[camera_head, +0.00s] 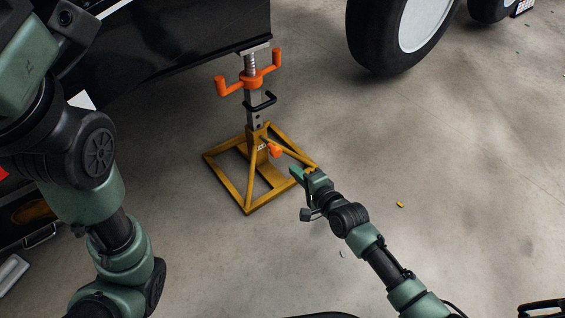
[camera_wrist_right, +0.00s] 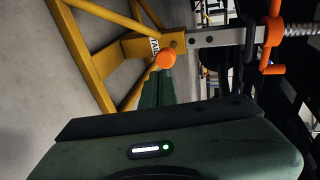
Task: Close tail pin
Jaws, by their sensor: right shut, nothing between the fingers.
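A yellow jack stand (camera_head: 250,196) stands on the floor under the dark trailer edge, with a grey post (camera_head: 253,113) rising from it. An orange knob (camera_head: 275,151), apparently the tail pin, sticks out of the stand's collar beside a small label. The knob also shows in the right wrist view (camera_wrist_right: 166,59), just beyond the green fingers. My right gripper (camera_head: 296,172) is shut and empty, pointing at the stand just below and right of the knob. Its fingers also show in the wrist view (camera_wrist_right: 158,88). Contact with the knob cannot be told. My left gripper is out of view.
An orange handle (camera_head: 252,80) and a black bent pin (camera_head: 261,102) sit higher on the post. The trailer body (camera_head: 170,45) is above left. Wheels (camera_head: 395,35) stand behind right.

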